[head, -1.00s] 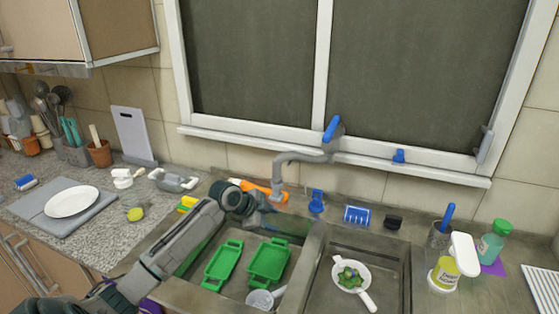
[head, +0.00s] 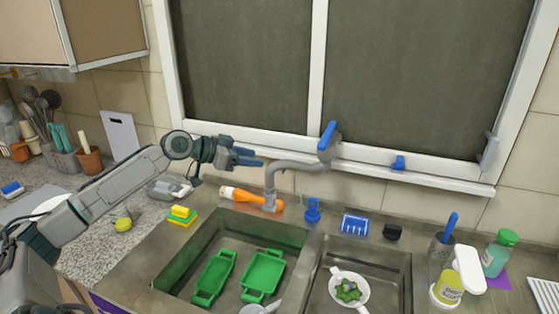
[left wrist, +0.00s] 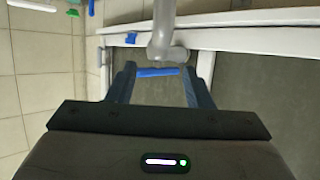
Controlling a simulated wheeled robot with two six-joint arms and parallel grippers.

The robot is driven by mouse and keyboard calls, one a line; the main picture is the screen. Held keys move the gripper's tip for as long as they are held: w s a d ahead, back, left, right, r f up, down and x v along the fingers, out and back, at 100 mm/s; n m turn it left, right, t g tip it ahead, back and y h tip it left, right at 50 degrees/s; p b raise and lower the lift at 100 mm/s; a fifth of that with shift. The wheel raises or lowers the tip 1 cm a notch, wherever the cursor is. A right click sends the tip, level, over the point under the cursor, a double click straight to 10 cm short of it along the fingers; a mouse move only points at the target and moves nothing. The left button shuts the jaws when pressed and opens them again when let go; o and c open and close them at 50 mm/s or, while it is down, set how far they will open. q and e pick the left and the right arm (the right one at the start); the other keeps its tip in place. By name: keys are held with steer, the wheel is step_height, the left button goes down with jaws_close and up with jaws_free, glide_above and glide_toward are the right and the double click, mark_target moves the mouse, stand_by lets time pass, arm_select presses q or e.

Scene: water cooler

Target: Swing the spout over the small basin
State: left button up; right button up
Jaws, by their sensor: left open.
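The grey spout (head: 295,165) rises from behind the sinks and runs right in front of the window sill, with a blue lever (head: 328,134) at its right end. The small basin (head: 395,268) is the right-hand sink, holding a white strainer (head: 349,289) with green bits in it. My left gripper (head: 256,158) is raised just left of the spout's bend, pointing right, open and empty. In the left wrist view, its two fingers (left wrist: 159,76) are apart, with the spout (left wrist: 163,30) and the blue lever (left wrist: 157,72) beyond them. Contact with the spout cannot be told. My right gripper is out of view.
The larger left basin (head: 200,245) holds green trays (head: 262,276). A soap bottle (head: 496,255) is at the right.

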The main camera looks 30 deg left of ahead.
mark_target(277, 162)
arm_select(q)
steer(key=p+x, duration=0.2)
steer(key=x, duration=0.2)
steer(key=shift+w+r, duration=0.1)
steer(key=p+x, duration=0.2)
steer(key=x, duration=0.2)
steer(key=shift+p+x, duration=0.35)
steer(key=shift+x, duration=0.6)
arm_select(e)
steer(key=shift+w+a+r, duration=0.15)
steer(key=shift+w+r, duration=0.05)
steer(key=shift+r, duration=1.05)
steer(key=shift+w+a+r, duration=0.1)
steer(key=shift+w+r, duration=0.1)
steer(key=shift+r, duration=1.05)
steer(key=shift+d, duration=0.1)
arm_select(q)
jaws_close()
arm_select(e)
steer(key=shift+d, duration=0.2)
